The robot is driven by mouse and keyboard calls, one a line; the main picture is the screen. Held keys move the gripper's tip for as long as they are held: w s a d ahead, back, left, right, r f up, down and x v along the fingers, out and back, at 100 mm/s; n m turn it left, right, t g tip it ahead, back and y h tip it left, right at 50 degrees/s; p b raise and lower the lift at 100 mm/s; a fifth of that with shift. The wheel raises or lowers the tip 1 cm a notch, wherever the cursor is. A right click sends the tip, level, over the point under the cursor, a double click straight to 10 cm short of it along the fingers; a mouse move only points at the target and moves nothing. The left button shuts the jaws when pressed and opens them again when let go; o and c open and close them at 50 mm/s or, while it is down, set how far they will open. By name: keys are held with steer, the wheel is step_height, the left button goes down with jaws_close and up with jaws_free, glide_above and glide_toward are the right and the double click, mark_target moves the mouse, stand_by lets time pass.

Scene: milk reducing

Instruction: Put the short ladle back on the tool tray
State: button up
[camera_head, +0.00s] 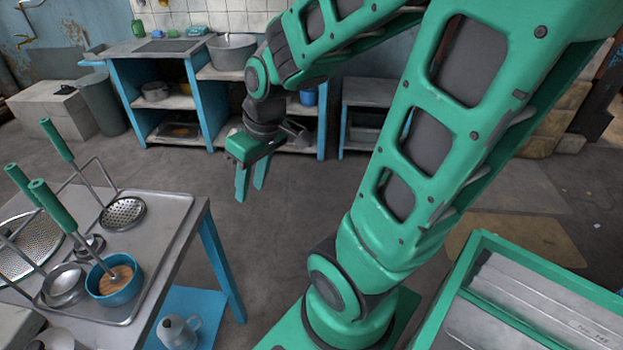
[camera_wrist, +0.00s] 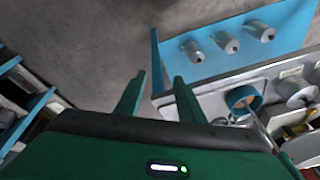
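In the head view a metal tool tray (camera_head: 168,212) lies on the table at the left. A blue pot (camera_head: 128,290) with brown liquid stands on its front part. A green-handled utensil (camera_head: 52,205) leans into this pot; its lower end is hidden in the liquid. A metal ladle bowl (camera_head: 64,284) lies beside the pot, and a smaller one (camera_head: 90,246) is behind it. I cannot tell which is the short ladle. My gripper (camera_head: 250,192) is open and empty, right of the table and apart from it. The wrist view shows its spread fingers (camera_wrist: 158,98) and the blue pot (camera_wrist: 232,98).
A perforated skimmer (camera_head: 123,213) lies on the tray and a round grater-like sheet (camera_head: 28,248) at the far left. A kettle (camera_head: 178,332) stands on the blue lower shelf. A green-framed crate (camera_head: 520,258) is at the right. Open floor lies behind the table.

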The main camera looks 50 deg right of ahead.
steer(key=s+d+r+m+g, duration=0.1)
steer(key=s+d+m, duration=0.2)
steer(key=s, duration=0.3)
steer(key=s+d+r+m+g+h, duration=0.1)
steer(key=s+d+r+m, duration=0.1)
steer(key=s+d+m, duration=0.2)
steer(key=s, duration=0.3)
steer(key=shift+s+d+r+m+g, duration=0.15)
steer(key=shift+d+m+g, duration=0.15)
steer(key=shift+d+g, duration=0.1)
